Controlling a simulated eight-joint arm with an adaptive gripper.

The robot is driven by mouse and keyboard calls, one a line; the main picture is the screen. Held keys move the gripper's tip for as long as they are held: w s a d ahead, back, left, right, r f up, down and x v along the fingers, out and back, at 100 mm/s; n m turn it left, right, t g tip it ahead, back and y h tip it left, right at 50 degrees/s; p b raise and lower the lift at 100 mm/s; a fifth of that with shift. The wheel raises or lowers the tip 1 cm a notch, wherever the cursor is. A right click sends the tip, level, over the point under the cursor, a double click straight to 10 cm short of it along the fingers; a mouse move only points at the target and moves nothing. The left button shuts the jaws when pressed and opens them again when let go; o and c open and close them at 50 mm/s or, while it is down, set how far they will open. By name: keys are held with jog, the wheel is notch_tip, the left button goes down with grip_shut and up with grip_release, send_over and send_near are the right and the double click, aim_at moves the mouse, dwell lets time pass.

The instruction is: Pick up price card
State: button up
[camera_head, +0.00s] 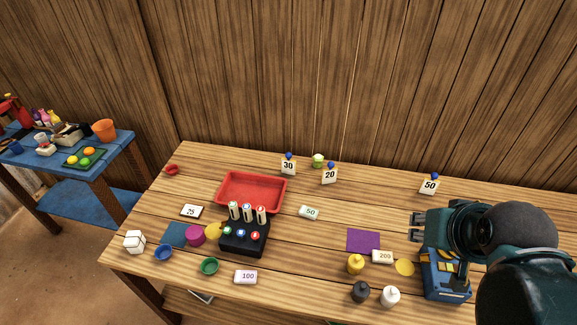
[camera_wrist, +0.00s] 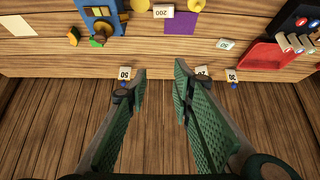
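Several upright price cards with blue knobs stand along the table's back edge. They read 30 (camera_head: 288,167), 20 (camera_head: 329,176) and 50 (camera_head: 429,186). A white card marked 25 (camera_head: 191,211) lies flat at the left. I cannot tell which card is meant. My gripper (camera_head: 417,228) is over the table's right side, in front of the 50 card. In the wrist view my gripper (camera_wrist: 160,72) is open and empty. There the 50 card (camera_wrist: 124,73) shows beside one fingertip. The 20 card (camera_wrist: 202,72) is partly hidden behind the other, with the 30 card (camera_wrist: 231,76) beyond.
A red tray (camera_head: 222,205), a black block with upright pieces (camera_head: 236,247) and a blue device (camera_head: 436,292) stand on the table. White pieces marked 50 (camera_head: 309,212), 100 (camera_head: 245,277) and 200 (camera_head: 383,257) lie around. A wooden wall rises behind. The table's middle has bare room.

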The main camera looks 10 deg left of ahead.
jog(key=shift+w, duration=0.1)
jog(key=w+a+r+n+g, duration=0.1)
jog(key=w+a+r+n, duration=0.15)
jog(key=w, duration=0.45)
jog(key=w+a+r+n+g, duration=0.1)
jog(key=w+a+r+n, duration=0.15)
jog(key=w, duration=0.35)
jog(key=n+g, duration=0.4)
jog(key=n, duration=0.4)
send_over(289, 153)
jog(key=s+d, duration=0.6)
jog(key=d, duration=0.7)
notch_tip(289, 153, down, 11)
jog(key=w+a+f+n, duration=0.1)
jog(key=w+a+f, duration=0.1)
jog(key=a+f, duration=0.2)
jog(key=w+a+f+n+g+h, duration=0.1)
jog(key=w+a+f, duration=0.1)
jog(key=a+f, duration=0.3)
jog(key=w+a+f+n+p, duration=0.1)
jog(key=w+a+f, duration=0.1)
jog(key=a+f, duration=0.2)
jog(key=shift+w+a+f+n+h, duration=0.1)
jog(key=shift+a+f+n+h, duration=0.1)
jog(key=shift+f, duration=0.25)
jog(key=shift+a+f+n+h, duration=0.1)
jog(key=shift+a+f, duration=0.05)
jog(key=shift+f, duration=0.25)
jog(key=shift+a+f, duration=0.3)
jog(key=shift+f, duration=0.1)
